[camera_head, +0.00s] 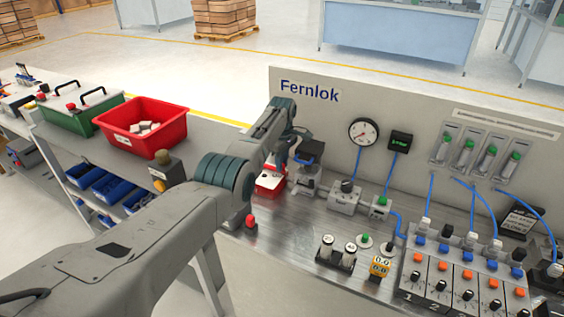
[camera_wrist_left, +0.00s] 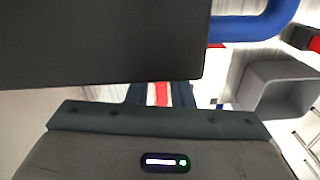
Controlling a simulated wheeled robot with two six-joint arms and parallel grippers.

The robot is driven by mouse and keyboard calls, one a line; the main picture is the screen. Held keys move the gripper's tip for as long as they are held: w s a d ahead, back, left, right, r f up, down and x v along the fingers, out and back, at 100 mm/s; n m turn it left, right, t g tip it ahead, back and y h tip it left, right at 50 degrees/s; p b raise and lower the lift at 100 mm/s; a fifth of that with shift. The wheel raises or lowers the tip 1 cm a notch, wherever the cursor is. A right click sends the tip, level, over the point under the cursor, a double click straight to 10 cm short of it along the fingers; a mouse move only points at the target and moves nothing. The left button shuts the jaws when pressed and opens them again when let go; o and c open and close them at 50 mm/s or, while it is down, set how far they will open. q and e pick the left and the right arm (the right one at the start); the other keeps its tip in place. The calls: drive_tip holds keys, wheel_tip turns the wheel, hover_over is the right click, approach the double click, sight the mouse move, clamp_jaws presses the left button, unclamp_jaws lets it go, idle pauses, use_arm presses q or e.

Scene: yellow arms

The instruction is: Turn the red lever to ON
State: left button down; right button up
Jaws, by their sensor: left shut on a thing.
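My left arm reaches in from the left in the head view. Its gripper (camera_head: 277,160) points down at the left end of the bench, by a red part with a pale top (camera_head: 270,182). In the left wrist view a narrow red strip, which looks like the red lever (camera_wrist_left: 161,93), sits between the two dark fingers. The left gripper is shut on it. The wrist and fingers hide most of the lever, so its angle and any ON mark cannot be read. My right gripper is not in view.
A grey fitting (camera_head: 308,176) stands close right of the gripper. The back panel (camera_head: 400,100) carries a gauge (camera_head: 363,132). A red push button (camera_head: 250,221) is in front. A red bin (camera_head: 141,126) stands left. The wrist view shows a blue pipe (camera_wrist_left: 252,27) and grey block (camera_wrist_left: 277,88).

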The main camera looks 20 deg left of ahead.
use_arm(q)
drive_tip(key=c, duration=1.3)
unclamp_jaws()
drive_tip(key=shift+w, duration=0.1)
drive_tip(key=shift+r, duration=0.5)
wheel_tip(320, 180, up, 10)
drive_tip(key=shift+f+b, duration=0.15)
drive_tip(key=shift+b, duration=0.85)
